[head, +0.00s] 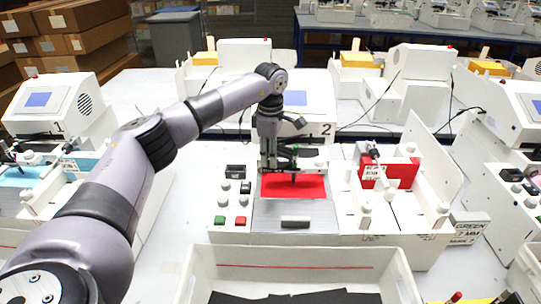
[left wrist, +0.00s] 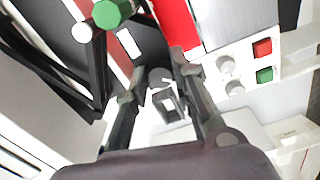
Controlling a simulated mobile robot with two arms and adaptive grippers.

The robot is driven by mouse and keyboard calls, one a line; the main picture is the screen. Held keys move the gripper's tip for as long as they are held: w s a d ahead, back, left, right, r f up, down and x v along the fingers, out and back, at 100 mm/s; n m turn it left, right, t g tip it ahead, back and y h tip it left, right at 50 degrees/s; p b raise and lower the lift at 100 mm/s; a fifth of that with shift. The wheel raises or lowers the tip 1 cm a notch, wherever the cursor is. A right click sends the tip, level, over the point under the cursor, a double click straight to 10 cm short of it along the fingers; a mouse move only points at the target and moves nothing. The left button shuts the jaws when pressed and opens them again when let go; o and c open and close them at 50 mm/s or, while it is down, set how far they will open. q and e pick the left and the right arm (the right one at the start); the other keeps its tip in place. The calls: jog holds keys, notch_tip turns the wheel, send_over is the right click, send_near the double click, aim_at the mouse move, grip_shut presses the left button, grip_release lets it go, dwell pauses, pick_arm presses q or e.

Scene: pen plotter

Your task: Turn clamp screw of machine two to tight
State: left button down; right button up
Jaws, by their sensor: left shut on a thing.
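Machine two is the white plotter with a "2" on its housing (head: 312,108), in the middle of the head view. A red sheet (head: 310,187) lies on its bed under a green-topped pen (left wrist: 112,12). My left gripper (head: 270,163) reaches down at the pen carriage, just left of the pen. In the left wrist view its fingers (left wrist: 161,70) are closed around a dark round knob (left wrist: 158,76), which looks like the clamp screw. The fingers hide most of this knob, and its turn position cannot be read. My right gripper is not in view.
Push buttons and black switches (head: 236,172) sit left of the red sheet. A white bin (head: 300,257) with dark sheets stands in front. A neighbouring plotter (head: 55,105) is at the left, and a tray with a red block (head: 402,172) is at the right.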

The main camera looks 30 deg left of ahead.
pick_arm(q)
jog(key=shift+r+m, duration=0.1)
jog(key=shift+m, duration=0.8)
jog(key=c, duration=1.4)
grip_release()
jog(key=shift+o, duration=0.2)
jog(key=shift+r, duration=0.1)
notch_tip(320, 180, up, 12)
